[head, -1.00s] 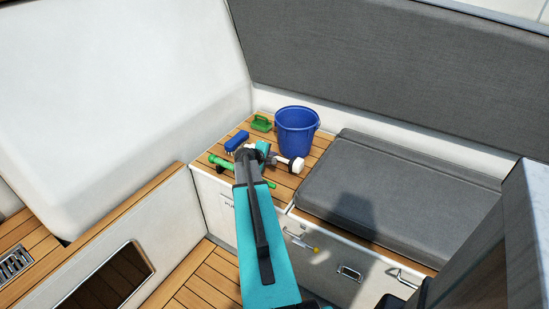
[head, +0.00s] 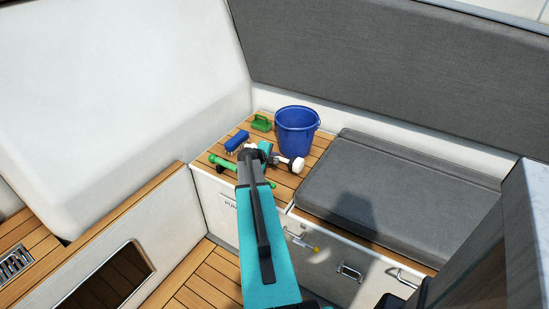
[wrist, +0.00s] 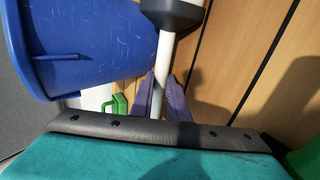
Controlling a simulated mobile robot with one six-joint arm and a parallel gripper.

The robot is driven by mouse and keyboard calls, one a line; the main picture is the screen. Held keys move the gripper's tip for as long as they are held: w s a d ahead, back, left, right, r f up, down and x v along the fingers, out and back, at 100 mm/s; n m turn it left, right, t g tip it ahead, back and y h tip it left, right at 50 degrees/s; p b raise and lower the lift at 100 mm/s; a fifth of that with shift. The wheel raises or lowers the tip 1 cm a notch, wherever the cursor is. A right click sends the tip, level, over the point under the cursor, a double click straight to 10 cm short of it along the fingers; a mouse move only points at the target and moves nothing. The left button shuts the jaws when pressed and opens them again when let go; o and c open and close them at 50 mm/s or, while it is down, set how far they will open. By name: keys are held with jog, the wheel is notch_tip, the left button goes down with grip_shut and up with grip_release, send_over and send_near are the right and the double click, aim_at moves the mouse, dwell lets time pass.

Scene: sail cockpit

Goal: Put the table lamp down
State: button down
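The table lamp is a white stem with a dark grey collar and white end. In the wrist view the lamp (wrist: 172,14) runs between the two purple fingers of my gripper (wrist: 161,82), which are closed around the stem. In the head view the lamp's white end (head: 298,165) sticks out to the right of my wrist, in front of the blue bucket, over the wooden top (head: 313,175). The lamp looks tilted over.
The blue bucket (head: 296,131) stands close behind the lamp. A blue brush (head: 237,141), a green-handled item (head: 261,123) and a green tube-shaped tool (head: 221,162) lie to the left. A grey cushion (head: 400,190) lies to the right. Bare wood between them is narrow.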

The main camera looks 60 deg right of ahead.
jog(key=shift+r, duration=0.1)
dwell(0.3)
notch_tip(320, 180, up, 28)
jog(key=p, duration=0.1)
dwell(0.9)
dwell(0.8)
jog(key=w+a+r+n+t+y+p, duration=0.1)
jog(key=w+a+r+n+t, duration=0.25)
jog(key=w+a, duration=1.1)
jog(key=w+a+r+n+t+y+p, duration=0.1)
jog(key=w+a+r+n+t+p, duration=0.2)
jog(key=w+a, duration=1.15)
jog(key=w+a+r+n+t+y, duration=0.1)
jog(key=a+r+n+y, duration=0.1)
jog(key=a, duration=1.1)
jog(key=w+a+r+n+t+y, duration=0.1)
jog(key=a+n, duration=0.4)
jog(key=a, duration=0.8)
jog(key=w+a+r+n+t+y, duration=0.2)
jog(key=a+r+n+y, duration=0.1)
jog(key=a, duration=1)
jog(key=n+y, duration=0.1)
jog(key=y, duration=0.1)
jog(key=shift+w+a+r+y+p, duration=0.2)
jog(key=shift+a+r+y+p, duration=0.05)
jog(key=shift+r+y+p, duration=0.05)
